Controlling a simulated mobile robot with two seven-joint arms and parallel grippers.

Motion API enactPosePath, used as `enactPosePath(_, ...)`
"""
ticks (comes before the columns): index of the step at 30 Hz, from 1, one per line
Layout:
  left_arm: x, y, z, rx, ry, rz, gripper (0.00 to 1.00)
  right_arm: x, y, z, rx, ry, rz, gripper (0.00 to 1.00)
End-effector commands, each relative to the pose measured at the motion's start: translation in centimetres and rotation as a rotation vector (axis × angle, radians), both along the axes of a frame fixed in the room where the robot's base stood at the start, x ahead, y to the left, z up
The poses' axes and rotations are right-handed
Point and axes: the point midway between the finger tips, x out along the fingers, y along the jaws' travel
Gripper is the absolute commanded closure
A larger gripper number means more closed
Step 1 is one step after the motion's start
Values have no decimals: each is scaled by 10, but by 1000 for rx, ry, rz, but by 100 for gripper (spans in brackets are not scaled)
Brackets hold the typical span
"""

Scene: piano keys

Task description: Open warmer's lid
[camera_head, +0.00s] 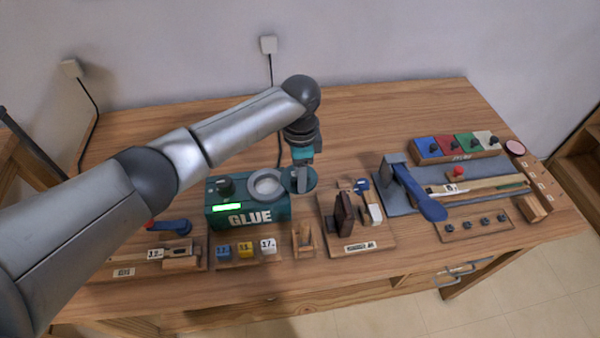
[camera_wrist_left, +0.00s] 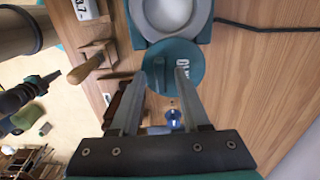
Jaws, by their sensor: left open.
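The teal glue warmer (camera_head: 247,218) stands on the bench with a green lit display on its front. Its round pot (camera_head: 267,184) shows pale inside and uncovered; the pot's grey rim is at the top of the left wrist view (camera_wrist_left: 204,22). The round teal lid (camera_head: 311,184) is beside the pot on the right, and it also shows in the left wrist view (camera_wrist_left: 178,52). My left gripper (camera_head: 301,182) points down over the lid. In the left wrist view its open fingers (camera_wrist_left: 159,72) are on either side of the lid's raised handle; contact cannot be told.
Small numbered blocks (camera_head: 246,249) sit in front of the warmer. A wooden board with tools (camera_head: 357,238) is to the right, then a blue lever device (camera_head: 418,192) and a coloured box (camera_head: 457,146). The back of the bench is clear.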

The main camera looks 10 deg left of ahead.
Motion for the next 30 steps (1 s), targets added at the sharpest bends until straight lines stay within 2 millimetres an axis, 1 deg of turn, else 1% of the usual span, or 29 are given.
enactPosePath(2, 1, 0, 6, -2, -2, 0, 54, 0, 0, 2, 0, 0, 0, 100)
enactPosePath(5, 1, 0, 21, -2, -3, 0, 54, 0, 0, 5, 0, 0, 0, 100)
enactPosePath(8, 1, 0, 42, -3, -4, -1, 54, 0, 0, 8, 0, 0, 0, 100)
enactPosePath(15, 1, 0, 101, -2, -4, 0, 54, 0, 0, 16, 0, 0, 0, 100)
enactPosePath(18, 1, 0, 121, -2, -5, 0, 54, 0, 0, 18, 0, 0, 0, 100)
enactPosePath(21, 1, -1, 136, -2, -4, -1, 54, 0, 0, 19, 0, 0, 0, 100)
enactPosePath(24, 1, 0, 146, -1, -2, 0, 54, 0, 0, 20, 0, 0, 0, 100)
enactPosePath(30, 0, 0, 152, -1, 0, 1, 54, 0, 0, 20, 0, 0, 0, 100)
